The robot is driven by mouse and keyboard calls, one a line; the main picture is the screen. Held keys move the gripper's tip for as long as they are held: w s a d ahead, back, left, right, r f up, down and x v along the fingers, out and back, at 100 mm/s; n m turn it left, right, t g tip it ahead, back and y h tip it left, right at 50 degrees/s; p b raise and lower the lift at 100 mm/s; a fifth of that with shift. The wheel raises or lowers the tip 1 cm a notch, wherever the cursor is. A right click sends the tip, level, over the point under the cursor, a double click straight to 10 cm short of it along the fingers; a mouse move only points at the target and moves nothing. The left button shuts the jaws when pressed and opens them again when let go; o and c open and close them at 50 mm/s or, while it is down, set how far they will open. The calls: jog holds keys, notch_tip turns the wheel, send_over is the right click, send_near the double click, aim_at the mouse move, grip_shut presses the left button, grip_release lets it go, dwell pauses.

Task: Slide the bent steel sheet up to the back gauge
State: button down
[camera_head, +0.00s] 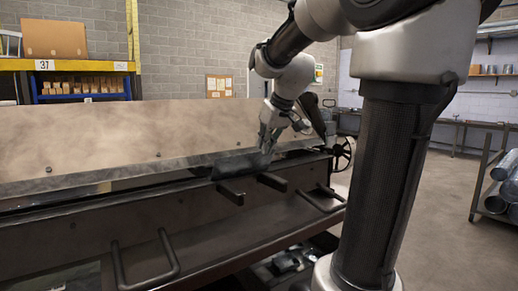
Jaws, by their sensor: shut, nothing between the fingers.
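The bent steel sheet (238,164) appears as a small grey, shiny piece on the bed of the long brake machine (95,222), behind two short black arms. My gripper (267,149) is shut and empty, pointing down at the sheet's right end. It is touching or very close to the sheet; I cannot tell which. It hides part of that end. I cannot make out the back gauge for certain; the tall tan plate (100,140) of the machine stands behind the sheet.
The two black arms (231,191) stick out in front of the sheet. Bar handles (145,268) project from the machine's front. A handwheel (342,153) is at its right end. A rack with round ducts (497,200) stands far right, with open floor before it.

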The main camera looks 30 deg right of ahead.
aim_at(244, 162)
jog(key=w+f, duration=0.7)
jog(key=w, duration=0.1)
jog(key=shift+a, duration=0.15)
jog(key=shift+w+f, duration=0.1)
jog(key=shift+w, duration=0.1)
jog(key=w, duration=0.4)
jog(key=shift+a, duration=0.1)
